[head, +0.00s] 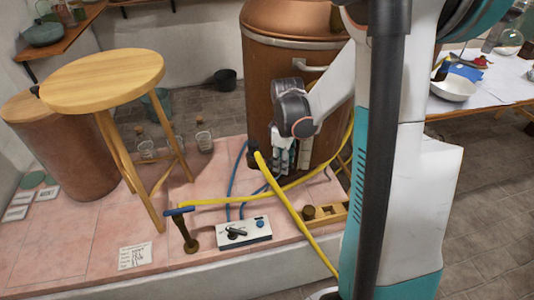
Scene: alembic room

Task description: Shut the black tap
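A white box (254,237) on the pink tiled platform carries a black lever-like part (236,232), which may be the black tap, and a small blue knob (260,222). Another black fitting (252,153) is at the upper end of a yellow hose, just left of my gripper. I cannot tell from this view which is the tap, or whether it is open or shut. My gripper (291,158) points down in front of the copper vat, above and behind the white box. Its fingers are small and partly hidden, so their opening is unclear.
Yellow hoses (297,210) and blue hoses (232,183) cross the platform. A brass post with a blue handle (181,211) stands left of the box. A wooden stool (103,80) is at left, the copper vat (296,75) behind, a wooden block (325,214) right.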

